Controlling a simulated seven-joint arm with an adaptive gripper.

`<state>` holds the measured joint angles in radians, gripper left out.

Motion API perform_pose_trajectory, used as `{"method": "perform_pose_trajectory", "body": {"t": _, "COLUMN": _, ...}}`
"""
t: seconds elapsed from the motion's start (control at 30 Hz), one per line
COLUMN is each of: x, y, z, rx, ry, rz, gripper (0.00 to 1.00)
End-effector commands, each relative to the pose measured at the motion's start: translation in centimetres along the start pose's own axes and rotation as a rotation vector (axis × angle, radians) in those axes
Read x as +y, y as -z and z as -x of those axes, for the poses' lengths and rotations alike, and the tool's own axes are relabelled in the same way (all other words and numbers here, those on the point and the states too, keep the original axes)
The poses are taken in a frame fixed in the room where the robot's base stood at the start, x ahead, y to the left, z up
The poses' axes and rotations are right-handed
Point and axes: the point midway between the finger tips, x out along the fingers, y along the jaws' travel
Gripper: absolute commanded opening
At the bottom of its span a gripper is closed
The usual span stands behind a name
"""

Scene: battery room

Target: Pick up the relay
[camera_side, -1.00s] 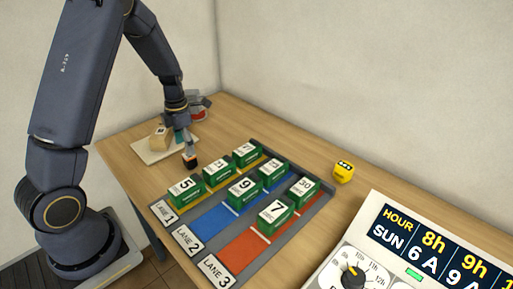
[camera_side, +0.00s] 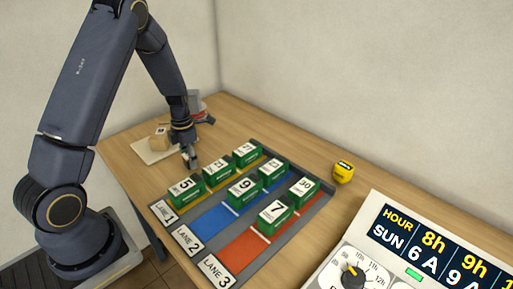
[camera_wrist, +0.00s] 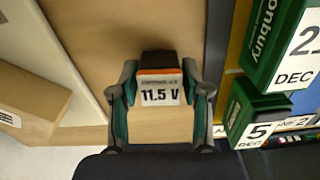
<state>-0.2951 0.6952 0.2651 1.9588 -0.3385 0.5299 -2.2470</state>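No thing in view carries a readable relay label. A small block with a black body, an orange edge and a white "11.5 V" face (camera_wrist: 160,93) sits between the fingers of my gripper (camera_wrist: 160,82) in the wrist view. The fingertips lie close along both its sides; I cannot tell whether they press on it. In the side view my gripper (camera_side: 189,157) is low over the wooden table, left of the lane board, and largely hides the block. Whether the block rests on the table is unclear.
Green numbered blocks (camera_side: 186,189) stand on the lane board (camera_side: 204,275), close right of my gripper. A tan box (camera_side: 160,137) on a pale tray (camera_side: 150,157) is to the left. A yellow cube (camera_side: 343,172) and a timer panel (camera_side: 375,245) are farther right.

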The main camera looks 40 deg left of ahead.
Motion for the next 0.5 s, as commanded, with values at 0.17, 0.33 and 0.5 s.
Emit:
{"method": "perform_pose_trajectory", "body": {"t": 0.17, "x": 0.00, "y": 0.00, "z": 0.02, "rx": 0.000, "ry": 0.000, "rz": 0.000, "gripper": 0.25}}
{"method": "perform_pose_trajectory", "body": {"t": 0.33, "x": 0.00, "y": 0.00, "z": 0.02, "rx": 0.000, "ry": 0.000, "rz": 0.000, "gripper": 0.07}}
{"method": "perform_pose_trajectory", "body": {"t": 0.5, "x": 0.01, "y": -0.01, "z": 0.04, "rx": 0.000, "ry": 0.000, "rz": 0.000, "gripper": 0.01}}
